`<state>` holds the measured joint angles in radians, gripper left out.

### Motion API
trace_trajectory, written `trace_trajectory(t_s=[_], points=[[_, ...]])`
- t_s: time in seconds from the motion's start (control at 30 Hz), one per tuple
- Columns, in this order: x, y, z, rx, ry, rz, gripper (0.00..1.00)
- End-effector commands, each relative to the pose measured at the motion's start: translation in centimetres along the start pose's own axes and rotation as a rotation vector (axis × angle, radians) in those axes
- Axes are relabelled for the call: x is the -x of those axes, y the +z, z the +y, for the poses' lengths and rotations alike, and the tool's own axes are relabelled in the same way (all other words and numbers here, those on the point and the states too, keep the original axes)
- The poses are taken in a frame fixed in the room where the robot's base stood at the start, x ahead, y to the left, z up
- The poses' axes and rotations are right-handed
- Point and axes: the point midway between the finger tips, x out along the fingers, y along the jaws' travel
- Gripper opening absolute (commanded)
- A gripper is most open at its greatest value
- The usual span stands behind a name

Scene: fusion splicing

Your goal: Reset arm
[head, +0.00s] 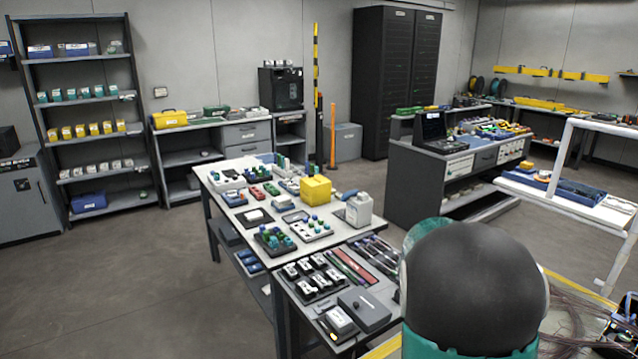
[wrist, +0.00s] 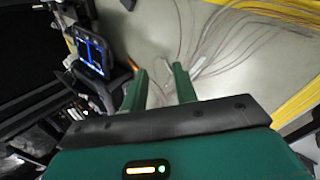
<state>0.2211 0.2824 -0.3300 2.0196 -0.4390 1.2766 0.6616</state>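My gripper (wrist: 161,82) shows in the wrist view as two green fingers set apart, with nothing visible between them. Below them is its dark bar and green housing with a small lit indicator. The fingers point over a pale surface with loose thin cables (wrist: 215,45). In the head view a rounded black and green part of my arm fills the lower right, and the fingers are hidden there.
A device with a lit blue screen (wrist: 90,55) stands left of the fingers. A white-framed cart (head: 560,150) stands at right. Open floor (head: 130,270) lies at left.

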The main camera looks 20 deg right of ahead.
Motion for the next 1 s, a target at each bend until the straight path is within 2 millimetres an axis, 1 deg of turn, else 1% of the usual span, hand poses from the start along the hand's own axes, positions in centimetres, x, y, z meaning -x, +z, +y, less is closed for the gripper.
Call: trace_trajectory(t_s=[0.03,0.17,0.2,0.37,0.5,0.67,0.7,0.8,0.9,1.0], points=[[1.5,1.3,-0.5,0.043,-0.060,0.034,0.28],[4.7,4.5,-1.8,0.164,-0.202,0.123,0.28],[5.6,5.6,-2.1,0.203,-0.242,0.153,0.28],[9.1,10.1,-3.1,0.352,-0.394,0.284,0.28],[11.7,14.3,-3.6,0.483,-0.510,0.413,0.28],[13.9,19.1,-3.7,0.624,-0.622,0.574,0.28],[14.3,20.4,-3.7,0.658,-0.649,0.616,0.28],[15.1,23.0,-3.5,0.734,-0.701,0.716,0.28],[15.6,25.0,-3.4,0.790,-0.736,0.795,0.28],[15.8,26.1,-3.4,0.820,-0.755,0.840,0.28]])
